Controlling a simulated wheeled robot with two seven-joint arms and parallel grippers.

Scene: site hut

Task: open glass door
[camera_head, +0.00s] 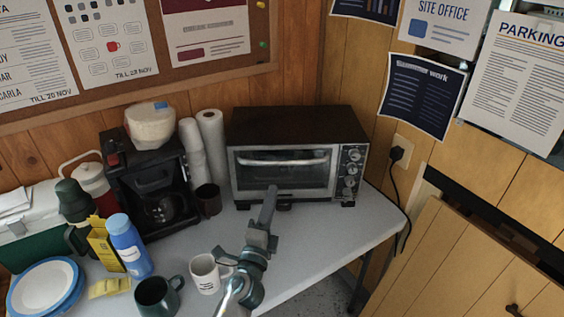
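The glass door (282,177) is the front of a toaster oven (300,125) at the back of the table. The door is shut, with a pale horizontal handle (283,162) along its top. My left gripper (271,195) is in front of the oven, its tip overlapping the door's lower edge in the picture, below the handle. I see its fingers edge-on, so I cannot tell whether they are open or whether they touch the door. Nothing is seen held in it. My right gripper is not in view.
On the grey table (330,225), a white mug (205,274) and dark green mug (155,297) stand left of my arm. A coffee maker (150,180), paper rolls (212,140) and a blue bottle (128,246) are further left. The tabletop right of my gripper is clear.

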